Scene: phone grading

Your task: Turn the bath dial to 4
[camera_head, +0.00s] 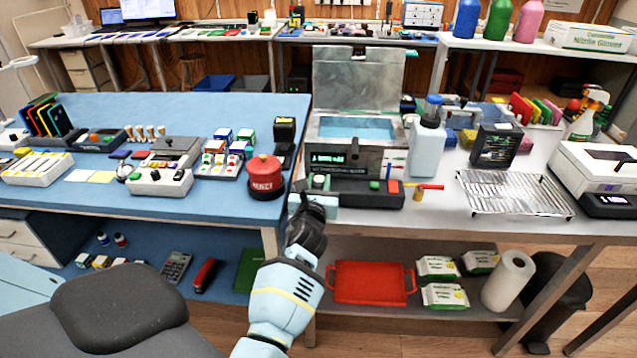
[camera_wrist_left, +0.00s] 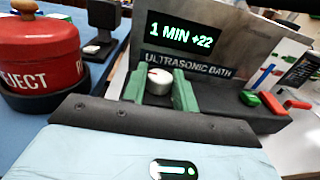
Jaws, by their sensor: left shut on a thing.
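The ultrasonic bath (camera_head: 352,160) stands on the right-hand bench with its lid raised and blue liquid inside. Its front display (camera_wrist_left: 187,36) reads "1 MIN +22" in the left wrist view. The white bath dial (camera_wrist_left: 158,82) sits on the black front ledge below the label, with a small red mark near its top. My left gripper (camera_wrist_left: 160,86) has its green fingers on either side of the dial and is shut on it. In the head view my left gripper (camera_head: 311,203) reaches the ledge's left end, and the dial cannot be made out clearly. My right gripper is not in view.
A red REJECT container (camera_head: 266,178) stands close left of my left gripper. A green button (camera_head: 374,185) and a red button (camera_head: 393,187) sit right of the dial, beside a red-handled valve (camera_head: 430,187). A white bottle (camera_head: 427,148) and wire rack (camera_head: 514,193) stand farther right.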

